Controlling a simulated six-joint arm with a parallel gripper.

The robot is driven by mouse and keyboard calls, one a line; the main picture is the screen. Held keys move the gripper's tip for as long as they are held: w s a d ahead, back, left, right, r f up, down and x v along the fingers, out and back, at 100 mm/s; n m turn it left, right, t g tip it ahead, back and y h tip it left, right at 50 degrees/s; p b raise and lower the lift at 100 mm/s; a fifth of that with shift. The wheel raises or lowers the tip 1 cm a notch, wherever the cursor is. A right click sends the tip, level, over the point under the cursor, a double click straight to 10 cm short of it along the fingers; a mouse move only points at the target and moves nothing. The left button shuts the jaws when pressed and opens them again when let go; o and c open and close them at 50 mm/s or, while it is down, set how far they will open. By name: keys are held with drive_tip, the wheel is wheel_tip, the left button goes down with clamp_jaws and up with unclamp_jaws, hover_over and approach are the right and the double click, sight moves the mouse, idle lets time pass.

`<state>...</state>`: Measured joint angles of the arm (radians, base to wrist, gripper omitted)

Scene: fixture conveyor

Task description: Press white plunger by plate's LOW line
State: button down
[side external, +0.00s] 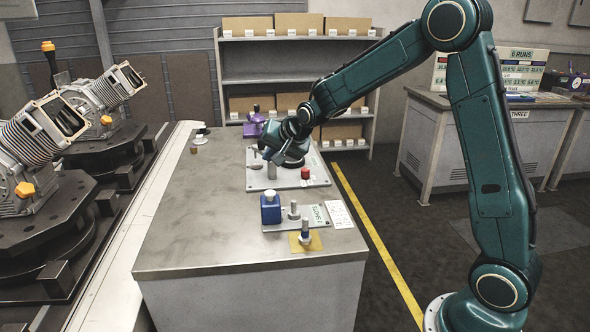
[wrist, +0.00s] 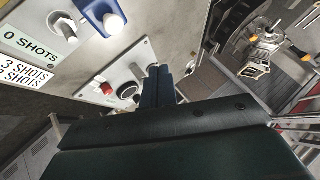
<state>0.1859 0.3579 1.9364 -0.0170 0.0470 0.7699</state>
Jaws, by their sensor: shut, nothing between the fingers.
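The white plunger (side external: 270,194) stands out of the top of a blue block (side external: 270,214) on the small front plate (side external: 284,224). In the wrist view the white plunger (wrist: 115,24) shows at the top, with part of the blue block (wrist: 98,8). A label reading "0 SHOTS" (wrist: 28,42) is on the small plate; I cannot make out a LOW line. My gripper (side external: 270,156) is shut and empty, above the larger plate (side external: 316,174), behind the plunger and apart from it.
A red button (side external: 305,173), a grey cylinder (side external: 272,171) and a black ring stand on the larger plate. A metal post (side external: 293,210) is beside the blue block. A knobbed post (side external: 305,233) stands on a yellow pad. A printed card (side external: 339,214) lies at right.

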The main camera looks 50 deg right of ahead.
sight(272, 194)
drive_tip(key=shift+f, duration=3.95)
drive_tip(key=shift+f, duration=1.05)
idle(0.3)
idle(0.4)
drive_tip(key=shift+r, duration=1.05)
drive_tip(key=shift+r, duration=0.1)
drive_tip(key=shift+r, duration=2.4)
